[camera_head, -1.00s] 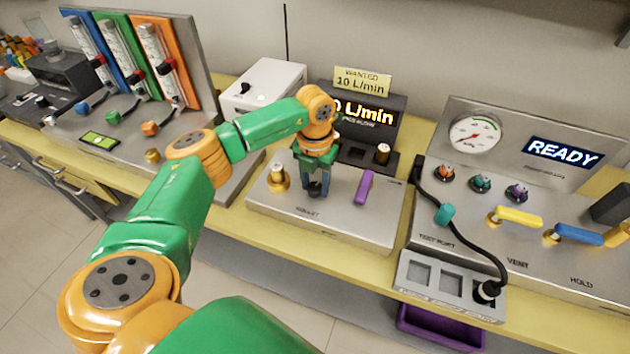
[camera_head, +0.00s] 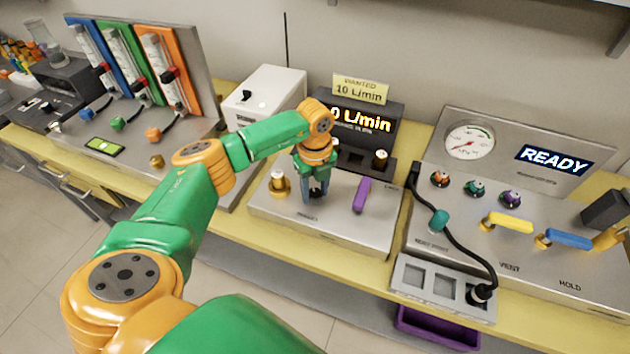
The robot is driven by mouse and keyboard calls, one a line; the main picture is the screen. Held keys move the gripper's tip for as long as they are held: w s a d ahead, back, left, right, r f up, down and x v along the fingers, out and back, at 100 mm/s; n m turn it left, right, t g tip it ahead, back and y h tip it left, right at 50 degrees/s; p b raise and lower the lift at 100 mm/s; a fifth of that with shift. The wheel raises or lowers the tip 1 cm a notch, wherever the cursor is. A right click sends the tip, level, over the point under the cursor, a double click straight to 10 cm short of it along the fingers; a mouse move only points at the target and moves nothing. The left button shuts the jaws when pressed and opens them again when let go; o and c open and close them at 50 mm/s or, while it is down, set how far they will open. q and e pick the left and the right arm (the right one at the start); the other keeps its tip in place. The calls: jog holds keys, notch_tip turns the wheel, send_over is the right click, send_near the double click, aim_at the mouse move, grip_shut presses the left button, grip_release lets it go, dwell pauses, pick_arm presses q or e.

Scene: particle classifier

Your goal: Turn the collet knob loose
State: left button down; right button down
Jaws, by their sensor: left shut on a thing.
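My left gripper (camera_head: 316,193) points straight down over the middle metal plate (camera_head: 345,232), with its fingertips low at the plate, above a small printed label. It is shut on the collet knob, which is mostly hidden between and behind the fingers. A brass fitting (camera_head: 279,184) stands upright on the plate just left of the gripper. A purple lever (camera_head: 361,195) lies on the plate to the right, apart from the fingers.
A flow display (camera_head: 360,119) with a yellow "WANTED 10 L/min" sign (camera_head: 360,89) stands behind the plate. To the right is a panel with a gauge (camera_head: 469,143), a READY screen (camera_head: 554,160), and yellow (camera_head: 510,223) and blue (camera_head: 569,239) levers. Three flow tubes (camera_head: 125,65) stand at the left.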

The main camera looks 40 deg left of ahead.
aim_at(315, 192)
pick_arm(q)
jog(key=n+p, duration=0.2)
jog(key=n, duration=0.3)
jog(key=shift+r, duration=0.15)
jog(key=shift+n+p, duration=0.9)
jog(key=shift+n, duration=0.9)
jog(key=shift+c, duration=1.8)
grip_release()
notch_tip(315, 192, up, 7)
jog(key=shift+f+b, duration=0.1)
jog(key=shift+b, duration=0.45)
